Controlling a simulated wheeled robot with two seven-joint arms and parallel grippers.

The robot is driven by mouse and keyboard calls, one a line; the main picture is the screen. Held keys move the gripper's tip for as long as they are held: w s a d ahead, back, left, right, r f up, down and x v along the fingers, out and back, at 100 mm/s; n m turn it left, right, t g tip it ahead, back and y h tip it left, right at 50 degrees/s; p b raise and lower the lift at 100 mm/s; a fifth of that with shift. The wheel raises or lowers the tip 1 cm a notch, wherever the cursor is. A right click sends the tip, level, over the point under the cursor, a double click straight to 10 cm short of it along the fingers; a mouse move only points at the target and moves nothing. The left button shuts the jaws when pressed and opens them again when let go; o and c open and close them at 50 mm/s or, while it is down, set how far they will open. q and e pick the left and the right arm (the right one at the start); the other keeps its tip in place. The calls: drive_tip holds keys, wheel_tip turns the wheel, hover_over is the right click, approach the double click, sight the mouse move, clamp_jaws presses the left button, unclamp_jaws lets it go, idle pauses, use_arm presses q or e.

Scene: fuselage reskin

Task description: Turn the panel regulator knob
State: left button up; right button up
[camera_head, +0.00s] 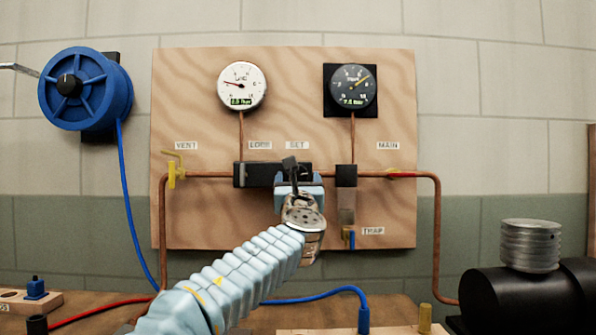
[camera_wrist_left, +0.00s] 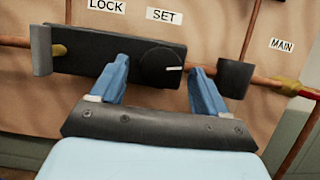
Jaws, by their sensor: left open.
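The black regulator block (camera_wrist_left: 95,55) sits on the copper pipe of the wooden panel, under the LOCK and SET labels; the head view also shows it (camera_head: 243,175). Its round black knob (camera_wrist_left: 158,67) is below SET, with its white mark pointing right. My left gripper (camera_wrist_left: 161,68) is open, with one blue finger on each side of the knob. A gap shows at the right finger; I cannot tell whether the left finger touches. In the head view, my left gripper (camera_head: 298,186) reaches up to the block and mostly hides the knob. My right gripper is not in view.
A white gauge (camera_head: 242,85) and a black gauge (camera_head: 351,88) are above. A yellow valve (camera_head: 175,170) is at left, a grey-and-black trap (camera_head: 346,200) close at right. A blue hose reel (camera_head: 84,88) hangs left.

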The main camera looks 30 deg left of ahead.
use_arm(q)
drive_tip(key=shift+w+a+r, duration=0.15)
drive_tip(key=shift+w+a, duration=0.1)
drive_tip(key=shift+w, duration=0.15)
drive_tip(key=c, duration=1)
drive_tip(key=shift+n+y, duration=0.4)
drive_tip(key=shift+n, duration=0.2)
drive_tip(key=shift+c, duration=0.2)
drive_tip(key=shift+n+g+b, duration=0.3)
drive_tip(key=shift+n+g, duration=0.1)
drive_tip(key=shift+n, duration=0.2)
drive_tip(key=o, duration=1)
drive_tip(key=shift+o, duration=0.2)
